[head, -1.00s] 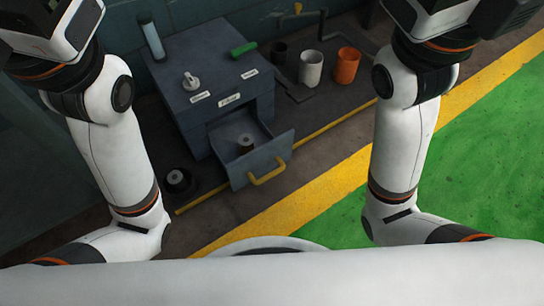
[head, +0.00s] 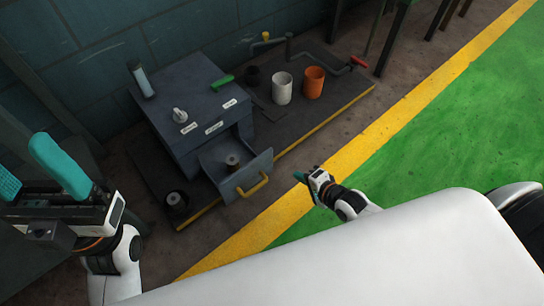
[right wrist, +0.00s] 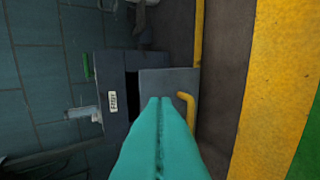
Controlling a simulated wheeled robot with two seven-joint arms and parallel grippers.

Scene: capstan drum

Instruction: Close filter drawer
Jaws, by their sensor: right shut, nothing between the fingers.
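The filter drawer (head: 258,169) is pulled out from the front of the grey-blue cabinet (head: 185,105). It has a yellow handle (head: 254,187) on its front, and a dark cylinder (head: 232,160) stands inside. My right gripper (head: 302,177) is shut and empty, to the right of the drawer front and apart from it in the head view. In the right wrist view its teal fingers (right wrist: 160,105) are together, overlapping the drawer in the picture, with the handle (right wrist: 186,108) just right of their tips. My left gripper (head: 25,158) is open and empty at the left edge.
A white cup (head: 282,88), an orange cup (head: 313,82) and a red-ended crank (head: 357,62) are right of the cabinet. A black round part (head: 176,200) sits left of the drawer. The green floor (head: 440,130) is clear.

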